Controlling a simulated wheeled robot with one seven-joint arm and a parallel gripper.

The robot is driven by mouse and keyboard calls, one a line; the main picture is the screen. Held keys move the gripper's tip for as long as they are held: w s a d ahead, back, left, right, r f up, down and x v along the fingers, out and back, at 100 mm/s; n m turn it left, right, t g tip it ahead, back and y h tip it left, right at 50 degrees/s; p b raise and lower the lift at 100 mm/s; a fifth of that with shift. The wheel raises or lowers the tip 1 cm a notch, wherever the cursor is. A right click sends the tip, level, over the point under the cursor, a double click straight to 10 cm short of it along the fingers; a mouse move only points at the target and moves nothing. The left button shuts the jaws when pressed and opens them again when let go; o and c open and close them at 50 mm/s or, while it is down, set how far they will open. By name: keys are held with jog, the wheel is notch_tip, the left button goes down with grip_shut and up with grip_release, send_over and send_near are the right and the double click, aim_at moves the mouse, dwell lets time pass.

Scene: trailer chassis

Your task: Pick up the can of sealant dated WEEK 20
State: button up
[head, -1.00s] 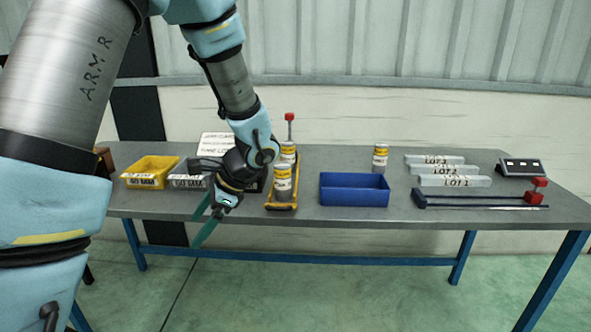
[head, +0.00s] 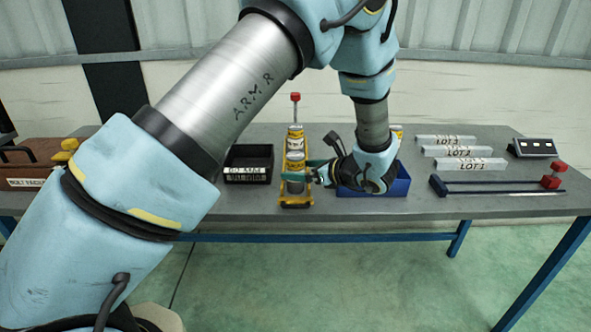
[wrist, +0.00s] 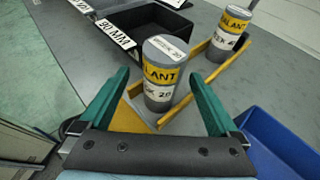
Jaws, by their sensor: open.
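The near sealant can (wrist: 163,82) is grey with a yellow band; its white label shows "K 20", the rest unclear. It stands upright at the near end of a yellow rack, and also shows in the head view (head: 295,185). My gripper (wrist: 158,76) is open, its green fingers on either side of this can in the wrist picture; I see no grip on it. In the head view my gripper (head: 322,172) is at the can's right side. A second sealant can (wrist: 232,30) stands farther along the rack, its week number unclear.
A blue bin (head: 382,189) is close on the right, partly behind my arm. A black bin (head: 248,173) marked 90 MM stands left of the yellow rack (head: 295,204). White LOT blocks (head: 470,164) and a red-handled tool (head: 500,191) lie farther right.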

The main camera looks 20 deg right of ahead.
aim_at(288, 169)
jog(key=shift+p+x, duration=1.45)
jog(key=shift+x, duration=1.5)
jog(key=shift+d+f, duration=0.15)
jog(key=shift+d, duration=0.05)
jog(key=shift+c, duration=0.4)
grip_shut()
